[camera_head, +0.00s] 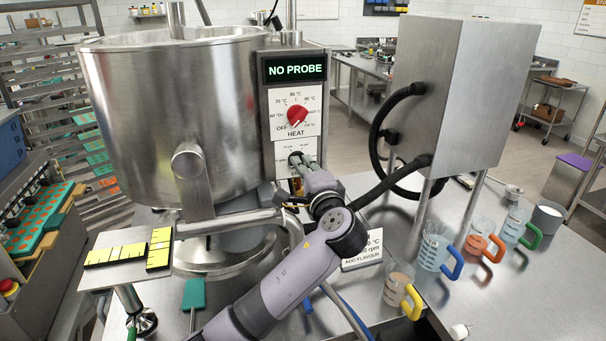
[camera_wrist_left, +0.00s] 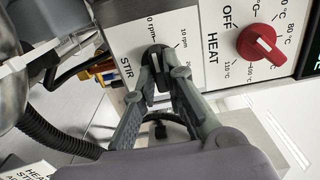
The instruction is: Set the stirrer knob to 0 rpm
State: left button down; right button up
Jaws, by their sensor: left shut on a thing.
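The black stirrer knob (camera_wrist_left: 154,52) is on the white STIR plate (camera_wrist_left: 126,39), below the heat dial on the control panel. My left gripper (camera_wrist_left: 157,68) is shut on it, with one finger on each side. The plate carries a "0 rpm" mark and a "10 rpm" mark. The fingers cover much of the knob, and I cannot tell which mark it points to. In the head view my left gripper (camera_head: 302,162) reaches the STIR plate (camera_head: 282,151) from below right. My right gripper is in neither view.
The red heat knob (camera_head: 297,116) sits just above, below a "NO PROBE" display (camera_head: 294,68). A large steel kettle (camera_head: 150,120) stands left of the panel. A steel box (camera_head: 460,90) with black hoses is right. Jugs with coloured handles, one blue (camera_head: 434,250), stand on the right bench.

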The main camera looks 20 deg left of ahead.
pick_arm(q)
jog(key=shift+f, duration=0.2)
dwell(0.3)
jog(key=c, duration=1.7)
grip_release()
jog(key=shift+r, duration=0.15)
jog(key=shift+o, duration=0.2)
jog(key=v, duration=1.2)
